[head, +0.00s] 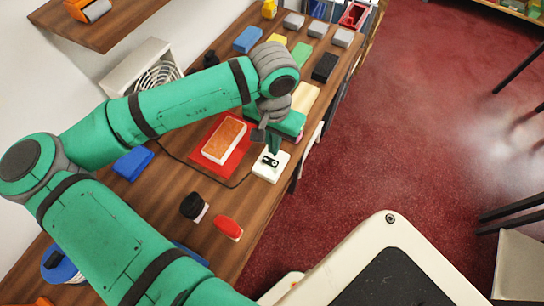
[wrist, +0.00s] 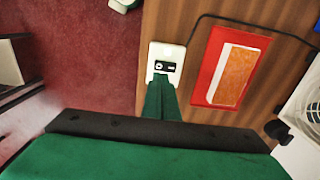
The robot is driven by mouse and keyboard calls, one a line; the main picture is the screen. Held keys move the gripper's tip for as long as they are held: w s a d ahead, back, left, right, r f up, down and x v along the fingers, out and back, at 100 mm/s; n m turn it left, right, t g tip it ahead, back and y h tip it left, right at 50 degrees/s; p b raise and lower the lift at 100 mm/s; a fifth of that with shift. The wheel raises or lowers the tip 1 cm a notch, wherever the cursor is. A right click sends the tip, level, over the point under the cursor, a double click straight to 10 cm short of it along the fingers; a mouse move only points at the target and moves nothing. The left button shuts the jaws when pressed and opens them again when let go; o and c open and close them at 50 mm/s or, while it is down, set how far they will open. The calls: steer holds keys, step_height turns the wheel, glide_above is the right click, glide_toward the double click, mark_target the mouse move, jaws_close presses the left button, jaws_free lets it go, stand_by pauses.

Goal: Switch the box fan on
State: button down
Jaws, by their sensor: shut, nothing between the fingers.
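The box fan (head: 128,74) is a pale box with a round spiral grille, against the wall at the back left, partly hidden by my arm. Part of it shows at the right edge of the wrist view (wrist: 296,108). A white switch box (head: 263,173) with a dark switch on top sits near the counter's right edge. It also shows in the wrist view (wrist: 154,52), top centre. A dark cord runs from it across the counter. My gripper (head: 272,150) is shut and empty, pointing down, its tips (wrist: 163,82) at the near side of the switch. I cannot tell whether they touch it.
A red mat (head: 239,157) with an orange-topped white block (head: 223,143) lies left of the switch box. A black object (head: 192,206) and a red one (head: 228,228) lie nearer. Several coloured blocks stand farther back. Red floor is open to the right.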

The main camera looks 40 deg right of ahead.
mark_target(269, 161)
step_height(269, 161, down, 7)
steer(key=shift+s+f, duration=0.1)
steer(key=shift+f, duration=0.05)
steer(key=shift+f, duration=0.1)
stand_by(0.7)
steer(key=shift+w+a+r, duration=0.2)
steer(key=shift+w+a, duration=0.05)
steer(key=shift+w, duration=0.4)
steer(key=shift+w+r, duration=0.1)
steer(key=shift+r, duration=0.05)
step_height(269, 161, up, 14)
steer(key=shift+w+a, duration=0.25)
steer(key=shift+w, duration=0.2)
